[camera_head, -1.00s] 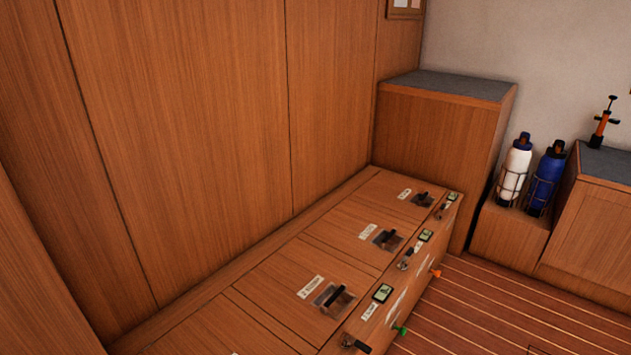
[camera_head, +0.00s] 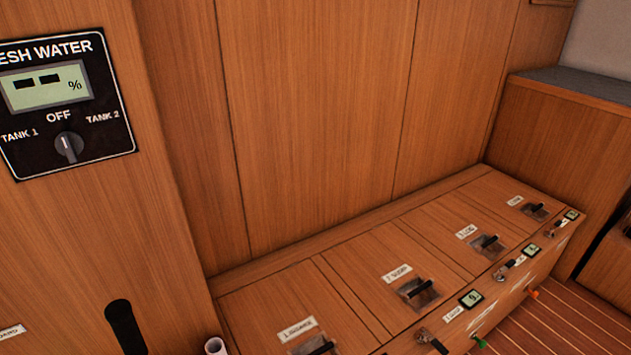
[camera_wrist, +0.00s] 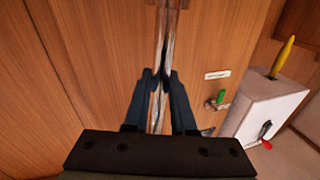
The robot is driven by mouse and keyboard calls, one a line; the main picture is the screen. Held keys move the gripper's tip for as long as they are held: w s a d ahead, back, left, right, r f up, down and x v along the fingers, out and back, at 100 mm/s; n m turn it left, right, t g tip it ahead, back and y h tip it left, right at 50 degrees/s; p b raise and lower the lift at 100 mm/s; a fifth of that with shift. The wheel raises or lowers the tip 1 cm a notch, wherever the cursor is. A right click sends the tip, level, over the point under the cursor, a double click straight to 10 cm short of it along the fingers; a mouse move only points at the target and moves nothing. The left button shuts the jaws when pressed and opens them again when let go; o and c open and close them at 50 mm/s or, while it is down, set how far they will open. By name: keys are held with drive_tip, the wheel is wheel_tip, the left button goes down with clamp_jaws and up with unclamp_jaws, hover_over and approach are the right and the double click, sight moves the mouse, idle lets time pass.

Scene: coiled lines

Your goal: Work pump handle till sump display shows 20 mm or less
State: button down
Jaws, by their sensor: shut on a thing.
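My gripper (camera_wrist: 163,78) shows in the wrist view with its two dark fingers close together. It is shut on a slim shiny bar (camera_wrist: 170,35) in front of a wooden panel; I cannot tell whether this is the pump handle. My gripper does not show in the head view. A black rounded handle (camera_head: 124,325) stands at the lower left there, its base cut off. Several small displays sit along the bench front, the nearest (camera_head: 471,298) beside a small label; their figures are too small to read surely, and I cannot tell which is the sump display.
The wooden bench (camera_head: 350,243) has several lids with black latches. A fresh water panel (camera_head: 68,105) shows dashes, its knob at OFF. A white tube end (camera_head: 215,346) is at the bottom. The wrist view shows a pale box (camera_wrist: 262,112), a yellow handle (camera_wrist: 283,57) and a green lever (camera_wrist: 220,97).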

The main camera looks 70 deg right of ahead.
drive_tip(key=shift+a+f+g, duration=0.3)
drive_tip(key=shift+a+f, duration=0.05)
drive_tip(key=shift+f, duration=0.45)
drive_tip(key=shift+w+a+f+n, duration=0.1)
drive_tip(key=shift+w+a+n, duration=0.15)
drive_tip(key=shift+a+n, duration=0.25)
drive_tip(key=c, duration=1.1)
unclamp_jaws()
drive_tip(key=o, duration=0.4)
drive_tip(key=shift+w+d, duration=0.1)
drive_tip(key=shift+d, duration=0.05)
drive_tip(key=shift+o, duration=0.2)
drive_tip(key=shift+r, duration=0.25)
drive_tip(key=shift+s, duration=0.5)
drive_tip(key=p+v, duration=0.3)
drive_tip(key=v, duration=0.9)
